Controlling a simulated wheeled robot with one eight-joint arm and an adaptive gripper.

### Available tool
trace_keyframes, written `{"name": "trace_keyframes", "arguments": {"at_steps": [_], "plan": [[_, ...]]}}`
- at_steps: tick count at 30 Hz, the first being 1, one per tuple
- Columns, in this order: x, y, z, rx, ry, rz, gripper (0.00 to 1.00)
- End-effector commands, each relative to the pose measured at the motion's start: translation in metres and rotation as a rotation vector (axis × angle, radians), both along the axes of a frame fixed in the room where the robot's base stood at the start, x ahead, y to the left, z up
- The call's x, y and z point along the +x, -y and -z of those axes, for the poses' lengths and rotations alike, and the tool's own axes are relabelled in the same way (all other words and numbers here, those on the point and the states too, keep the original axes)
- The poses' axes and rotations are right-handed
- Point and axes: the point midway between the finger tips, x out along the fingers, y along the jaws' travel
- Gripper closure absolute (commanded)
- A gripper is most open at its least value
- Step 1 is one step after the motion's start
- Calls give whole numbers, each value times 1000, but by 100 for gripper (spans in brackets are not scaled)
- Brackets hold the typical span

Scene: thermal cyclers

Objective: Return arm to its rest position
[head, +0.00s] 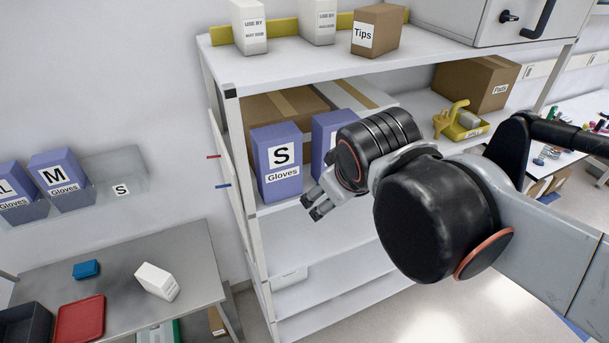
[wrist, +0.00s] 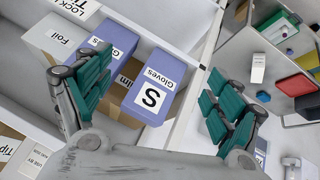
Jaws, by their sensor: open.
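My gripper (head: 318,204) is in front of the shelf unit, just right of the S gloves box (head: 281,165) in the head view. Its fingers are spread in the wrist view (wrist: 158,70), with nothing held between them. The S gloves box also shows in the wrist view (wrist: 163,76), upright on the shelf beyond the fingers. A second purple gloves box (head: 328,128) stands beside it, partly hidden behind my arm. My arm reaches in from the right of the head view, bent at the wrist.
The shelf unit (head: 310,60) holds a Tips box (head: 377,30) and white cartons on top. A brown box (head: 474,82) and yellow holder (head: 462,126) sit farther right. At left are a wall glove holder (head: 118,168) and a bench (head: 200,262) with a red lid (head: 80,319).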

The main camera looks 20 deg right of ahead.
Motion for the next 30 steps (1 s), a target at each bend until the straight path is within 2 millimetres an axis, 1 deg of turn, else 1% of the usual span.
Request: {"name": "trace_keyframes", "arguments": {"at_steps": [1,3,6,9,17,20,23,26,30], "plan": [[-10,-10,8,82,16,43,15],[-19,-22,15,182,31,97,15],[-26,-32,21,267,41,143,15],[-28,-35,23,298,44,160,15],[-27,-35,23,298,44,159,15],[-27,-35,28,297,44,159,15],[-27,-35,39,296,44,159,15],[-27,-35,58,296,44,158,15],[-27,-35,94,296,44,158,15]]}}
